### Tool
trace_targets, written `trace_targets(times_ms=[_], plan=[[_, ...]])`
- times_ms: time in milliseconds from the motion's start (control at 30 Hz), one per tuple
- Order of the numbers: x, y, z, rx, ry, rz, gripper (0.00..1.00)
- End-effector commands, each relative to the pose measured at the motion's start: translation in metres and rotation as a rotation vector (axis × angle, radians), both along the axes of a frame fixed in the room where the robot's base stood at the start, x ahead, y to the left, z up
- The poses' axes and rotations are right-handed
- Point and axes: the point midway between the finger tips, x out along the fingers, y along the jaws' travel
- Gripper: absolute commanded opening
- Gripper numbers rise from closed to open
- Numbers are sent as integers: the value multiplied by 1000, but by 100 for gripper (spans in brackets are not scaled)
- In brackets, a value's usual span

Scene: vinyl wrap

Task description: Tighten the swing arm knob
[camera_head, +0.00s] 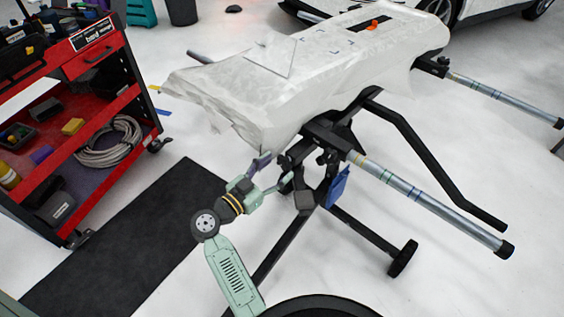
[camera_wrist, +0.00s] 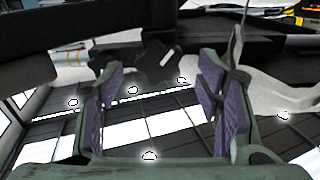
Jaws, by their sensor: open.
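My gripper (camera_head: 274,172) is open, with its fingers pointing at the black stand under the white-wrapped panel. In the wrist view my gripper (camera_wrist: 160,75) shows two purple-padded fingers set wide apart. A black lobed knob (camera_wrist: 152,62), which looks like the swing arm knob, lies beyond and between the fingertips, and the fingers do not appear to touch it. In the head view the dark knobs at the stand's joint are small and partly lost against the black frame, so I cannot tell which is this one.
The wrapped panel (camera_head: 300,70) overhangs the stand. A blue piece (camera_head: 338,187) hangs on the frame. A red tool cart (camera_head: 110,90) stands left, with a black mat (camera_head: 130,240) beside it.

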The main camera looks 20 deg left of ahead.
Motion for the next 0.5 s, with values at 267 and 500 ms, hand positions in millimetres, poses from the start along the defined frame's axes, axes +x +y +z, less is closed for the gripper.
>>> trace_targets(times_ms=[267, 500], plan=[[25, -10, 0, 0, 0, -1, 59], [27, -11, 0, 0, -1, 0, 59]])
